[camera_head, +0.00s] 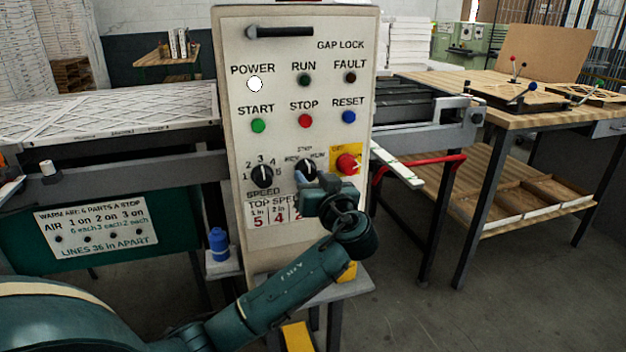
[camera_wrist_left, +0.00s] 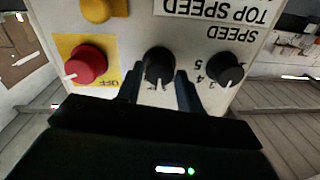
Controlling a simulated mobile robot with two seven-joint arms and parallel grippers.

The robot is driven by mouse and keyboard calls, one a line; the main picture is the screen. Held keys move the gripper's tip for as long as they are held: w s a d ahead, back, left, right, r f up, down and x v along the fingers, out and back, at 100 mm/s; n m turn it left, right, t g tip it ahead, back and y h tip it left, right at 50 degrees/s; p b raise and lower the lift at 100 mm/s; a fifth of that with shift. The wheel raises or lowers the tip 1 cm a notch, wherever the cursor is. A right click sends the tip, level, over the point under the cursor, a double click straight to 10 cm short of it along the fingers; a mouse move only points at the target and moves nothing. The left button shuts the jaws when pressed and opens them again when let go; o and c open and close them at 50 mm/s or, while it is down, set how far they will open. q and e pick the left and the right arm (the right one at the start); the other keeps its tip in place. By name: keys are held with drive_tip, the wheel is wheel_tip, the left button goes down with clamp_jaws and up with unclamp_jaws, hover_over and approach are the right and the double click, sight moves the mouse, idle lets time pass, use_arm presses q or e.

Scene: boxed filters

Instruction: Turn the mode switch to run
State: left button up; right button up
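The mode switch (camera_head: 306,171) is a round black knob on the pale control panel, right of the speed knob (camera_head: 262,176). Its white pointer points about straight up, at the middle label; RUN is printed to its upper right. My left gripper (camera_head: 318,188) is in front of the switch and hides its lower right part. In the left wrist view, upside down, the switch (camera_wrist_left: 158,66) sits between the two fingers of my left gripper (camera_wrist_left: 160,80). The fingers stand apart, one close on each side; contact is not clear. My right gripper is not in view.
A red knob (camera_head: 347,163) on a yellow plate is close to the right of the switch. Green (camera_head: 258,126), red (camera_head: 305,121) and blue (camera_head: 348,117) buttons are above. The white power lamp (camera_head: 255,84) is lit. A blue bottle (camera_head: 219,244) stands left of the panel.

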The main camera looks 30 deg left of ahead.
use_arm(q)
drive_tip(key=c, duration=0.5)
drive_tip(key=shift+c, duration=0.2)
drive_tip(key=shift+m, duration=0.3)
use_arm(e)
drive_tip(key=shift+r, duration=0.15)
use_arm(q)
drive_tip(key=shift+m+p, duration=0.55)
drive_tip(key=shift+m, duration=0.45)
drive_tip(key=m+p, duration=0.1)
drive_tip(key=m, duration=0.1)
drive_tip(key=shift+m, duration=0.3)
drive_tip(key=m+p, duration=0.1)
drive_tip(key=m, duration=0.1)
drive_tip(key=shift+m+t, duration=0.3)
drive_tip(key=shift+m, duration=0.1)
drive_tip(key=shift+m+p, duration=0.4)
drive_tip(key=shift+m, duration=0.1)
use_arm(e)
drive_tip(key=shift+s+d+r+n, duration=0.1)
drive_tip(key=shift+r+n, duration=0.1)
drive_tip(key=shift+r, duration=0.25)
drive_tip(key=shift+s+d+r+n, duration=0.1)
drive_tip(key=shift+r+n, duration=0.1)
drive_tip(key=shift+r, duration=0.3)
